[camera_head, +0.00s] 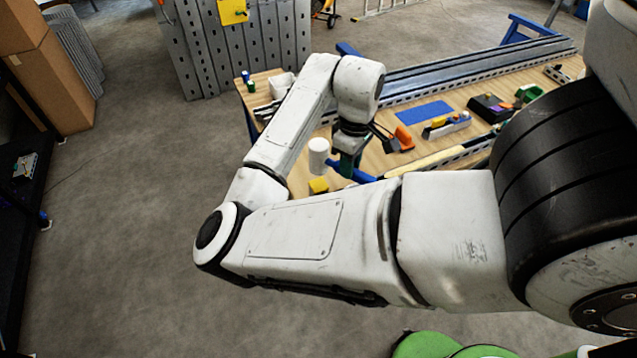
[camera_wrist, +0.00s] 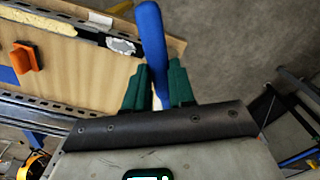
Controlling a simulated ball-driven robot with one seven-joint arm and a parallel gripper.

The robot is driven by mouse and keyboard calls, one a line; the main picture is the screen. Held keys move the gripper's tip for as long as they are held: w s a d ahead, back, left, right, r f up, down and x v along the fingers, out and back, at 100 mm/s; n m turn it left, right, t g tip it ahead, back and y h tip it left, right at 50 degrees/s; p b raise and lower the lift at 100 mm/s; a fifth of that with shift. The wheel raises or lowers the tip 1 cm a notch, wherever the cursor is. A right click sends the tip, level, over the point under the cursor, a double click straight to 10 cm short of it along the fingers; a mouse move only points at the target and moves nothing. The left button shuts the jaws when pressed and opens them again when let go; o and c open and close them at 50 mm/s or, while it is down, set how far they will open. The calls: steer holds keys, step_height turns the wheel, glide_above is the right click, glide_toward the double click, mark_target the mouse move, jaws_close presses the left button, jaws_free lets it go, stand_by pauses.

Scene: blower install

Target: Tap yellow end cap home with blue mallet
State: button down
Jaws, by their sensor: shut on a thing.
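My gripper (camera_head: 350,165) has green fingers and hangs over the near left part of the wooden workbench. In the wrist view my gripper (camera_wrist: 158,85) is shut on the blue handle of the mallet (camera_wrist: 151,40), which runs up between the fingers to the top edge. The blue mallet (camera_head: 363,176) shows in the head view as a bar by the fingers. A white cylinder (camera_head: 318,155) is at its left end and looks like the mallet's head. A small yellow block (camera_head: 318,186), perhaps the end cap, is just below the cylinder. My arm partly hides this area, so contact cannot be told.
The workbench (camera_head: 300,178) holds an orange part (camera_head: 404,138), a blue mat (camera_head: 425,113), a tray with a yellow item (camera_head: 447,125) and a dark box (camera_head: 490,108). Long metal rails (camera_head: 470,70) line the far side. A perforated grey panel (camera_head: 235,45) stands behind.

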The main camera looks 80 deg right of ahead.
step_height(320, 180, down, 7)
steer(key=b, duration=0.4)
step_height(320, 180, up, 4)
steer(key=p, duration=0.4)
steer(key=shift+r, duration=1.4)
step_height(320, 180, down, 7)
steer(key=b, duration=0.4)
step_height(320, 180, up, 4)
steer(key=p, duration=0.4)
steer(key=shift+r, duration=1.3)
